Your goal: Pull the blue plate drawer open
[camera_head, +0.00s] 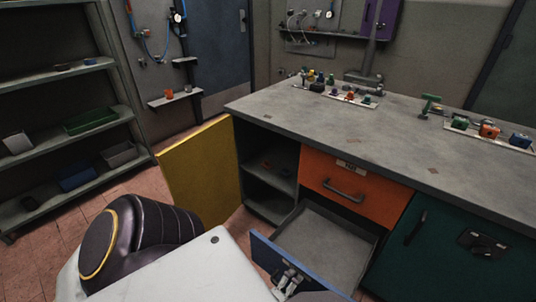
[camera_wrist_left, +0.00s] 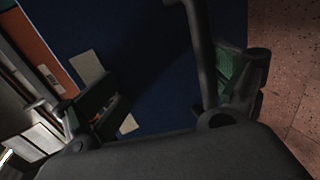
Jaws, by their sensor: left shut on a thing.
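The drawer with the blue front (camera_head: 264,252) stands pulled out from the bench, below the orange drawer (camera_head: 352,188). Its grey inside shows and looks empty. My left gripper (camera_head: 287,279) is at the blue front, shut on the drawer's handle; my arm partly hides that front. In the left wrist view, the dark bar handle (camera_wrist_left: 199,45) runs to my left gripper's (camera_wrist_left: 165,95) green-padded finger at the right, with the blue front (camera_wrist_left: 150,60) behind it. My right gripper is not in view.
A yellow door (camera_head: 200,170) stands open at the left of the bench, beside an open shelf compartment. A dark green cabinet door (camera_head: 440,245) is right of the drawer. The orange drawer is shut. Grey shelves (camera_head: 75,130) stand at the far left.

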